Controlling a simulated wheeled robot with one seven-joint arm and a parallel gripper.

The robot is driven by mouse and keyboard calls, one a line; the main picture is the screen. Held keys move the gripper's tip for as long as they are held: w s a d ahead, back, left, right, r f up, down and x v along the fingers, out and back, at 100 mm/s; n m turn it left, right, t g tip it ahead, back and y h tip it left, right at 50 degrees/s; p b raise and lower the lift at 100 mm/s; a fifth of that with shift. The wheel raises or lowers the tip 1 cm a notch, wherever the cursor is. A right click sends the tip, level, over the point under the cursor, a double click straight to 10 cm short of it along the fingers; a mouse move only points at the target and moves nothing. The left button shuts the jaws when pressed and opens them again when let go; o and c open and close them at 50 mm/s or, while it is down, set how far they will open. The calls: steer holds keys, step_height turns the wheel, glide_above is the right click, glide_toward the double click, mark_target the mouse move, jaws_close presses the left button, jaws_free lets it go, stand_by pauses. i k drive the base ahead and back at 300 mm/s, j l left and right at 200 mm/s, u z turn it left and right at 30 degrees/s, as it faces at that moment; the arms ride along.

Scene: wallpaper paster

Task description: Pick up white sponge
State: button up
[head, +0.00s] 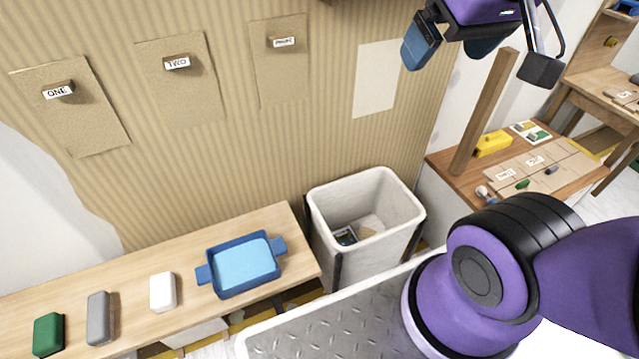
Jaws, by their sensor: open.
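The white sponge (163,292) is a small upright-looking block on the wooden bench (130,284) at the lower left. It sits between a grey sponge (99,318) and a blue tray (241,265). My gripper (443,42) is at the top right, high up and well apart from the sponge. Its blue-tipped fingers are spread and I see nothing between them. My purple arm covers the lower right of the view.
A green sponge (48,334) lies at the bench's left end. The blue tray holds light blue liquid or lining. A white bin (366,215) stands right of the bench. A wooden post (484,110) rises from a side table (455,165). Labelled panels hang on the wall.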

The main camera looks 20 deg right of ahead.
mark_target(162, 292)
steer(key=k+j, duration=0.15)
steer(key=k, duration=0.25)
steer(key=k+j, duration=0.1)
steer(key=k, duration=0.35)
